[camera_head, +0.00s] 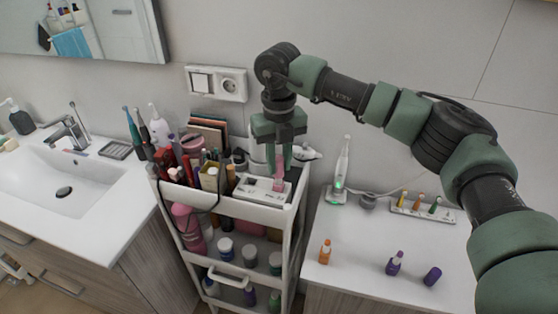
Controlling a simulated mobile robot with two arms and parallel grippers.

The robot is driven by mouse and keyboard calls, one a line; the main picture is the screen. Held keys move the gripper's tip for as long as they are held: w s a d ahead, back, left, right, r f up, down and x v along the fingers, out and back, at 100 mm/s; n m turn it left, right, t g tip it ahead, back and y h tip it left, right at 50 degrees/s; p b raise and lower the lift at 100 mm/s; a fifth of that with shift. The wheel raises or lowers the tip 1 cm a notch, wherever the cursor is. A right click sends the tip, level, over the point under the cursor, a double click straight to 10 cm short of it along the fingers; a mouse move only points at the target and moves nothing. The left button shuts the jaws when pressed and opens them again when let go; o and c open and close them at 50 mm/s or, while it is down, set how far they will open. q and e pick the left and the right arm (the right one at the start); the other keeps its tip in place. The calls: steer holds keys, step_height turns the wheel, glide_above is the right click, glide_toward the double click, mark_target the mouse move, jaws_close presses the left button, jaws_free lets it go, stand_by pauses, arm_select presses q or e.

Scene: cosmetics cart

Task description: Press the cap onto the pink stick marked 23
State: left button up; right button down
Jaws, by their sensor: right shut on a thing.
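My right gripper (280,150) points straight down over the top tier of the white cart, its fingers shut on a small pink piece that looks like the cap. Directly below the fingers, a pink stick (279,184) stands upright in a white holder (255,191) at the cart's right side. The cap and stick are in line and look very close or touching; I cannot tell if the cap is seated. The number on the stick is too small to read. My left gripper is not in view.
The cart's top (262,214) is crowded with bottles and boxes on its left. A sink (60,180) lies at left. On the right counter stand an electric toothbrush (341,170), a tray of small colored brushes (424,209), an orange bottle (325,252) and purple pieces (394,264).

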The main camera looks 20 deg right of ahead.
steer(key=shift+f+b, duration=0.85)
steer(key=shift+f, duration=0.3)
stand_by(0.6)
stand_by(0.3)
steer(key=c, duration=1.1)
jaws_free()
steer(key=shift+c, duration=0.2)
steer(key=o, duration=0.5)
steer(key=shift+r, duration=0.15)
steer(key=shift+r+p, duration=2.25)
steer(key=shift+r, duration=1.65)
